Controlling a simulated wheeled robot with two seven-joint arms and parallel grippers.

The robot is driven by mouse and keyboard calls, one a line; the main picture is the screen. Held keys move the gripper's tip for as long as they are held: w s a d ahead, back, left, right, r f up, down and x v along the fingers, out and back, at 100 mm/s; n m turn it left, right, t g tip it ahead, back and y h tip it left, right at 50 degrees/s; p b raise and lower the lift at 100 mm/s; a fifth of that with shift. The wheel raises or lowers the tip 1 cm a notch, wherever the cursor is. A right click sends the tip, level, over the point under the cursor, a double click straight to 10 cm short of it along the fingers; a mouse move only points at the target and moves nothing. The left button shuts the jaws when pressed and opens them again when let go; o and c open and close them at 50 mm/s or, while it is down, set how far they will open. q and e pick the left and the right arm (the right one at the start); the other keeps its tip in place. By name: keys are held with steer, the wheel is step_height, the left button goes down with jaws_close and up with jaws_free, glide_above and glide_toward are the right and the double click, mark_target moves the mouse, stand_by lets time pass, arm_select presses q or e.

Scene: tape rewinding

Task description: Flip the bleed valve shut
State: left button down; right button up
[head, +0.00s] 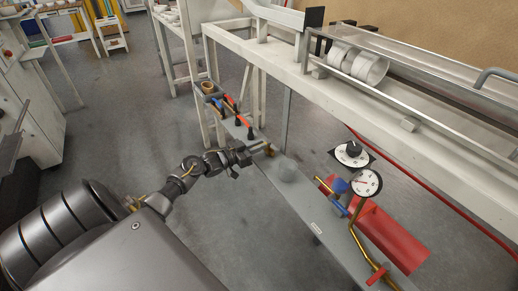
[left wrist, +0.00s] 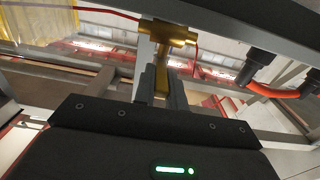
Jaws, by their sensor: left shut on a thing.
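My left gripper (head: 262,151) reaches the grey bench rail from the left in the head view. In the left wrist view its two dark fingers (left wrist: 160,85) are closed on the stem of a brass T-shaped fitting (left wrist: 168,32). The fitting's small brass end shows at the gripper tip in the head view (head: 270,150). A brass pipe (head: 354,210) farther along carries a blue knob (head: 340,186) and a red lever (head: 377,275). No label marks which part is the bleed valve. My right gripper is out of view.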

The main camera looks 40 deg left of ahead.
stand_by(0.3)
arm_select(q)
steer(key=c, duration=1.4)
jaws_free()
steer(key=shift+c, duration=0.2)
steer(key=shift+s+a, duration=0.15)
steer(key=shift+s, duration=0.1)
steer(key=p+v, duration=0.1)
steer(key=v, duration=0.9)
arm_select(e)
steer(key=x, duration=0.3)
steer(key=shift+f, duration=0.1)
arm_select(q)
steer(key=shift+f, duration=0.1)
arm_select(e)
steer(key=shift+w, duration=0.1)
